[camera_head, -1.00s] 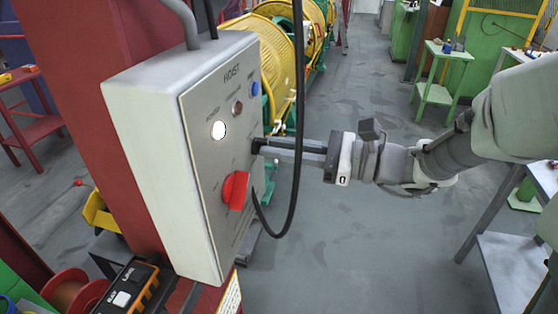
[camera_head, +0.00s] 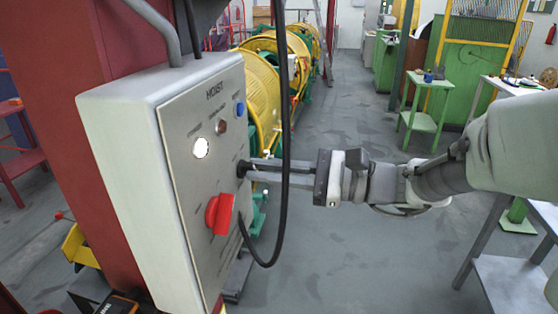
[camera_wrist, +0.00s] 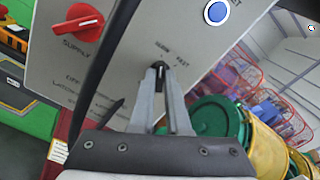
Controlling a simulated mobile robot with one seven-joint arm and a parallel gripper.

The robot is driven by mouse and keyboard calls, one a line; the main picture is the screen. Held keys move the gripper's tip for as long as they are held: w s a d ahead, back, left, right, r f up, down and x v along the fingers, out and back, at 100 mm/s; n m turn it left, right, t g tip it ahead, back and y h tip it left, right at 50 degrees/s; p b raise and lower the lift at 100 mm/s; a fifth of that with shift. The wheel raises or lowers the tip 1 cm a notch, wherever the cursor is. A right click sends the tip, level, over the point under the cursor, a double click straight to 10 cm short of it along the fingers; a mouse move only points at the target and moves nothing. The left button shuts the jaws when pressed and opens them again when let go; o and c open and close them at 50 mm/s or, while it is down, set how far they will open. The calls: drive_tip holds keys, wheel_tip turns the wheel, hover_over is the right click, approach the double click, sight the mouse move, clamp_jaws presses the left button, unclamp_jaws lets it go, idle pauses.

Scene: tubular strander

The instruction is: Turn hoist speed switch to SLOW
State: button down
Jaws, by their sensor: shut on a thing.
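The hoist control box (camera_head: 118,170) is a pale box with a grey front panel, at the left in the head view. The speed switch (camera_wrist: 158,66) is a small black knob on that panel, below the lettering SLOW and FAST in the wrist view. My gripper (camera_head: 245,169) reaches it from the right, and its fingertips (camera_wrist: 160,74) are closed around the knob. The fingers hide part of the knob, and I cannot tell exactly where its pointer aims.
A red rotary supply knob (camera_head: 220,213) sits below the gripper, with a lit white lamp (camera_head: 200,147) and a blue button (camera_head: 240,108) above. Yellow strander wheels (camera_head: 262,90) stand behind.

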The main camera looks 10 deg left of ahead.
drive_tip(key=c, duration=0.9)
unclamp_jaws()
drive_tip(key=shift+d, duration=0.1)
drive_tip(key=s+d+b, duration=0.1)
drive_tip(key=d, duration=1.6)
drive_tip(key=shift+s+d, duration=0.15)
drive_tip(key=shift+s, duration=0.05)
drive_tip(key=s+a+f+n+g+h, duration=0.2)
drive_tip(key=s+a+f+n+h, duration=0.25)
drive_tip(key=s+f+h, duration=0.45)
drive_tip(key=s+d+n+t+h, duration=0.2)
drive_tip(key=d+n+t+h, duration=0.4)
drive_tip(key=d+n+h, duration=0.2)
drive_tip(key=shift+s+d+f+h, duration=0.2)
drive_tip(key=shift+d+f+h, duration=0.3)
drive_tip(key=shift+d, duration=0.3)
